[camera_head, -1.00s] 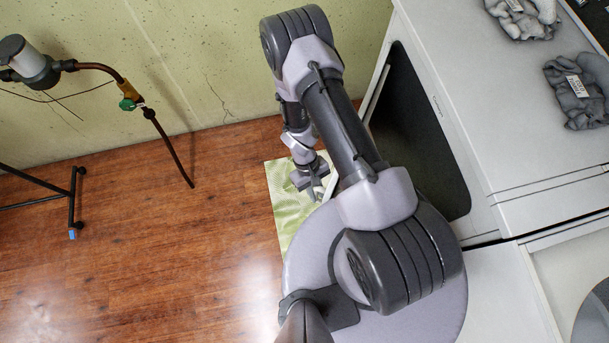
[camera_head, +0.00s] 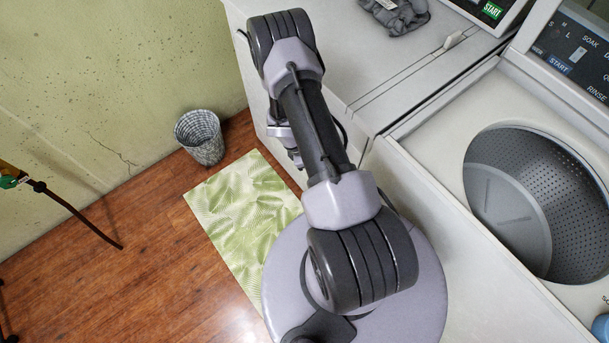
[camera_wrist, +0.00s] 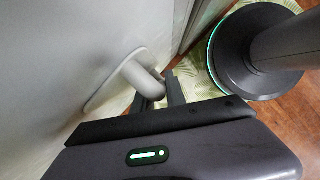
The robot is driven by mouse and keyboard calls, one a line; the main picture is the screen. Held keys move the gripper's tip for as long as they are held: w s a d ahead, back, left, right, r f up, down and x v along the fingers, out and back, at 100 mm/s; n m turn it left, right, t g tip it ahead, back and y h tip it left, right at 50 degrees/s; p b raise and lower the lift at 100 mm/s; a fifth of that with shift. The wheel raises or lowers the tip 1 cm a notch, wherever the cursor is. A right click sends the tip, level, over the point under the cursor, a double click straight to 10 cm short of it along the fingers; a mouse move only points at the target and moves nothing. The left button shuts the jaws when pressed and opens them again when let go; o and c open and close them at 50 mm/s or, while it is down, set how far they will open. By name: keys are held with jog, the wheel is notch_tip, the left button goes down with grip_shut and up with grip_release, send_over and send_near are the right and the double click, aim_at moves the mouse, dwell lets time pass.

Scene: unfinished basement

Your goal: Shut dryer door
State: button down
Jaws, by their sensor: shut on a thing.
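In the wrist view, a pale flat panel, apparently the dryer door (camera_wrist: 70,60), fills the left side. A pale handle (camera_wrist: 130,73) sticks out from it. The two dark fingers of my gripper (camera_wrist: 161,95) are shut on the handle's near end. In the head view, the white dryer (camera_head: 345,45) stands behind my arm. The arm hides most of its front, so I cannot tell there how far the door is open. My gripper is mostly hidden in that view.
A washer (camera_head: 450,250) with its round tub open stands right of the dryer. A grey cloth (camera_head: 398,14) lies on the dryer top. A green leaf-patterned mat (camera_head: 235,215) and a wicker-like basket (camera_head: 200,137) are on the floor.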

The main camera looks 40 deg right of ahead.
jog(key=shift+s+d, duration=0.1)
jog(key=shift+d, duration=0.3)
jog(key=shift+d+r, duration=0.1)
jog(key=c, duration=1.6)
grip_release()
jog(key=shift+c, duration=0.2)
jog(key=shift+r, duration=0.15)
jog(key=p+v, duration=0.6)
jog(key=v, duration=1.1)
jog(key=shift+a+p, duration=0.3)
